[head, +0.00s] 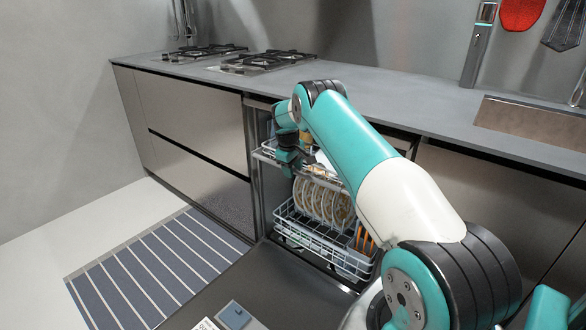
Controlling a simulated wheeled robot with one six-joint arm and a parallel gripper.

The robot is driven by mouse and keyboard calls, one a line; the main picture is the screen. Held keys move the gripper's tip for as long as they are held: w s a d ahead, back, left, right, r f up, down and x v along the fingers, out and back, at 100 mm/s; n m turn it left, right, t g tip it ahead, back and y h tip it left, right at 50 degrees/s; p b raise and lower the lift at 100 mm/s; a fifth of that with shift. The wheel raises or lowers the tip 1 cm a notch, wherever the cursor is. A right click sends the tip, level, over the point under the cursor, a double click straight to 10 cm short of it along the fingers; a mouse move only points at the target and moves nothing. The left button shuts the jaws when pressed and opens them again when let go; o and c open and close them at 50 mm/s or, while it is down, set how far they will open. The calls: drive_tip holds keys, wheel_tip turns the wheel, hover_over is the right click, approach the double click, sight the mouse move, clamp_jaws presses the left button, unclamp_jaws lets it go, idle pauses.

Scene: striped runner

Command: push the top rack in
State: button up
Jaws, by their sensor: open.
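The dishwasher's top rack (266,154) is a white wire basket in the upper part of the dishwasher opening under the counter. Its left front corner shows, and my arm hides much of its right side. My gripper (289,163) is dark, points down and is open at the left part of the top rack. I cannot tell whether it touches the rack's wires.
The lower rack (310,238) is pulled out some way and holds several plates (322,200) and orange items (363,240). The dishwasher door (270,285) lies open in front. A striped runner (155,270) covers the floor at left. The counter (420,95) runs above.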

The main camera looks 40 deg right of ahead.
drive_tip(key=a+r+p, duration=0.2)
drive_tip(key=a+r, duration=0.1)
drive_tip(key=r, duration=1.4)
drive_tip(key=shift+s+a, duration=0.15)
drive_tip(key=shift+s, duration=0.1)
drive_tip(key=shift+c, duration=0.3)
